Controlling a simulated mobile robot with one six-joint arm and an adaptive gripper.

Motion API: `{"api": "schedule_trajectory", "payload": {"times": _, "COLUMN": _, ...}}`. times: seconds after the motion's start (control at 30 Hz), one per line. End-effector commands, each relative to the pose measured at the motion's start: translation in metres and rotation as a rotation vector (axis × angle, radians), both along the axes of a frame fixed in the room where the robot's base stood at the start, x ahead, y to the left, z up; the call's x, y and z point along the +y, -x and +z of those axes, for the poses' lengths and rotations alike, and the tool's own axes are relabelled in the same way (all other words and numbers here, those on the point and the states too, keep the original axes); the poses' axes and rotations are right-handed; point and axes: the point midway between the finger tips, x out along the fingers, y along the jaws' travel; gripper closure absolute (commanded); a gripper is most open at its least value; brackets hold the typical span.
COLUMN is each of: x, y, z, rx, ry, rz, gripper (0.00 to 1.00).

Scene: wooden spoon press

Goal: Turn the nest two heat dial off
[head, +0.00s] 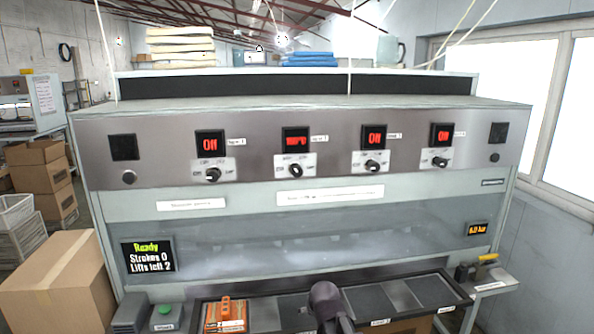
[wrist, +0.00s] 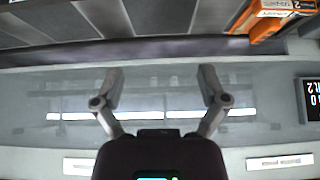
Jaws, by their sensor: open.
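The grey press panel (head: 255,134) carries a row of heat dials, each under a small red display. The first (head: 213,175), third (head: 372,166) and fourth (head: 439,162) dials have displays reading Off. The second dial (head: 295,170) stands under a display (head: 296,139) with a different, blurred red word. The small tags beside the displays are too small to read, so I cannot tell which dial is nest two by its tag. My gripper (wrist: 164,86) is open and empty in the wrist view, in front of the clear press window, apart from the dials.
A status screen (head: 148,256) reads Ready, Strokes 0, Lifts left 2. An orange box (head: 224,316) sits on the front ledge beside a green button (head: 165,310). Cardboard boxes (head: 58,280) stand at left. A side shelf (head: 490,284) is at right.

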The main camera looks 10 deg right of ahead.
Motion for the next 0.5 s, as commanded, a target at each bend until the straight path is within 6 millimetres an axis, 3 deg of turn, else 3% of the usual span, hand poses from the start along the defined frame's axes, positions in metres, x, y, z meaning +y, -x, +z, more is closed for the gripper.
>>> {"api": "schedule_trajectory", "payload": {"times": 0.03, "x": 0.0, "y": -0.018, "z": 0.013, "rx": -0.065, "ry": 0.0, "rz": 0.0, "gripper": 0.07}}
{"api": "schedule_trajectory", "payload": {"times": 0.2, "x": 0.0, "y": -0.065, "z": 0.052, "rx": -0.292, "ry": -0.002, "rz": 0.0, "gripper": 0.07}}
{"api": "schedule_trajectory", "payload": {"times": 0.5, "x": 0.0, "y": -0.13, "z": 0.134, "rx": -0.693, "ry": -0.003, "rz": -0.001, "gripper": 0.07}}
